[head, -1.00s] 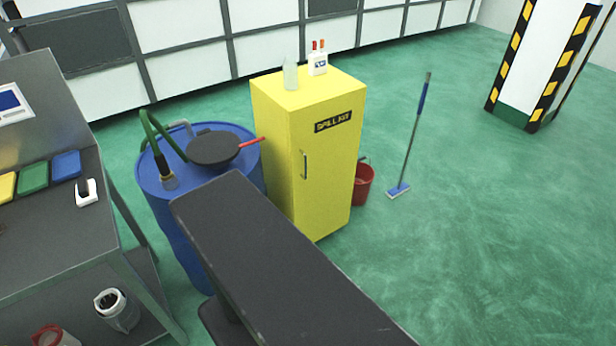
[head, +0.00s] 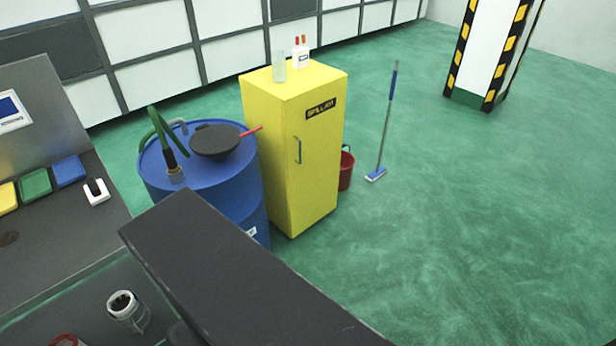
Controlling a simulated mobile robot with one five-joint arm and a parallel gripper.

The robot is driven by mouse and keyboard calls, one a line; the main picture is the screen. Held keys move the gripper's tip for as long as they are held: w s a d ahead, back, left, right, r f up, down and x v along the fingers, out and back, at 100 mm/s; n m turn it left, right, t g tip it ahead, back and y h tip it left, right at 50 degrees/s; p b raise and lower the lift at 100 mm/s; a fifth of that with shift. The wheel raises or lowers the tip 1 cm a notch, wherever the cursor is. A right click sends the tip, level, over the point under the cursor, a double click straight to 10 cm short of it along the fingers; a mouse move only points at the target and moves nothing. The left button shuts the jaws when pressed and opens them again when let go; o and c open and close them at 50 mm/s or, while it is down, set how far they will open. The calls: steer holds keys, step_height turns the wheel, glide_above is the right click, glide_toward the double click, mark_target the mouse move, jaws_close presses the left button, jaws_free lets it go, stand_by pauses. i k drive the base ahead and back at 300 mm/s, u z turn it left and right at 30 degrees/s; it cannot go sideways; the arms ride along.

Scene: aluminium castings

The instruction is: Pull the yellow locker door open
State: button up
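The yellow locker (head: 268,150) stands upright on the green floor near the middle of the head view. Its door (head: 316,170) faces right and toward me, and it looks closed. The door carries a dark label (head: 320,108) reading "SPILL KIT" and a vertical metal handle (head: 298,150) near its left edge. A dark grey link of my arm crosses the lower middle of the view, in front of the locker. My gripper does not show, so its state and its distance from the handle are hidden.
A blue drum (head: 215,195) with a dark pan (head: 215,141) on top stands left of the locker. A red bucket (head: 345,172) and a mop (head: 386,130) are to its right. A clear bottle (head: 279,67) and a white container (head: 301,58) stand on top. Floor to the right is open.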

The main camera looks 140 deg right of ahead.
mark_target(314, 117)
steer(key=i, duration=1.15)
steer(key=z, duration=4.35)
steer(key=i, duration=0.1)
steer(key=u, duration=2.85)
steer(key=k, duration=0.2)
steer(key=z, duration=2.85)
steer(key=k, duration=0.15)
steer(key=z, duration=0.6)
steer(key=i, duration=1.25)
steer(key=z, duration=0.35)
